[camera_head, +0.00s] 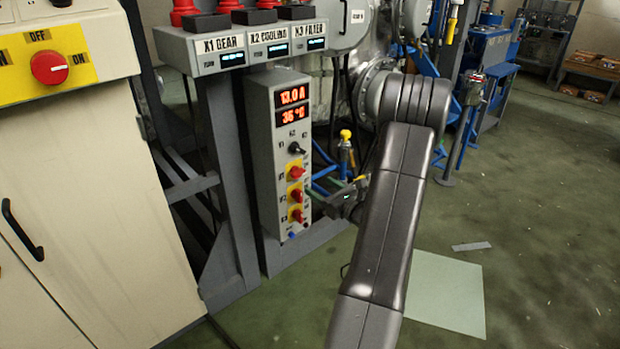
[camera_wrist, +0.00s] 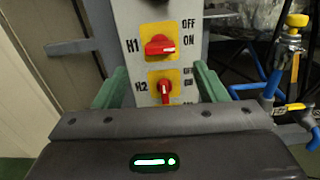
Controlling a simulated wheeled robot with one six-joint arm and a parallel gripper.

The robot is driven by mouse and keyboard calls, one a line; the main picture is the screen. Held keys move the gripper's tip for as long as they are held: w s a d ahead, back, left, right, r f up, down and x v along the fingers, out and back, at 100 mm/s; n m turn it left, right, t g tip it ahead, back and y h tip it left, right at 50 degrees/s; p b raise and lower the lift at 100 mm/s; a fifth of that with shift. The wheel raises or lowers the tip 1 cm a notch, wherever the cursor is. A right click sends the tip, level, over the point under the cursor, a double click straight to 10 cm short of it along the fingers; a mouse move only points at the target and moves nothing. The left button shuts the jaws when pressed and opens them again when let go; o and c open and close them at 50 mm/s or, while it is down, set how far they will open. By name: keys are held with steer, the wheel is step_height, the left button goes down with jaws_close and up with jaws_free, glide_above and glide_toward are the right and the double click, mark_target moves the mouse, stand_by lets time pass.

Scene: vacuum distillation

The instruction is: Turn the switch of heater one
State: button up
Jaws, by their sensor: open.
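The control box (camera_head: 267,152) is a narrow grey column with lit red displays on top and red rotary switches on yellow plates below. The heater one switch, a red knob marked H1, shows in the wrist view (camera_wrist: 160,45); its handle lies roughly horizontal, beside the OFF and ON labels. It is the upper red switch in the head view (camera_head: 296,173). The H2 switch (camera_wrist: 165,89) is just below, handle near vertical. My gripper (camera_wrist: 160,82) is open and empty, its green fingers spread wide either side of the panel, with H1 above the fingertips. Contact cannot be told.
A black knob (camera_head: 297,148) sits above the red switches. A yellow-handled valve (camera_head: 346,136) on blue pipework stands right of the box. A pale cabinet (camera_head: 80,210) stands at the left. Grey frame posts stand beside the box. Open floor lies at the right.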

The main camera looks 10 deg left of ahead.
mark_target(301, 174)
steer(key=shift+v, duration=2.15)
steer(key=shift+a, duration=0.1)
steer(key=b+x, duration=0.1)
steer(key=x, duration=1.2)
steer(key=shift+w+a+b, duration=0.3)
steer(key=shift+b, duration=0.1)
steer(key=shift+d, duration=0.1)
steer(key=shift+s, duration=0.1)
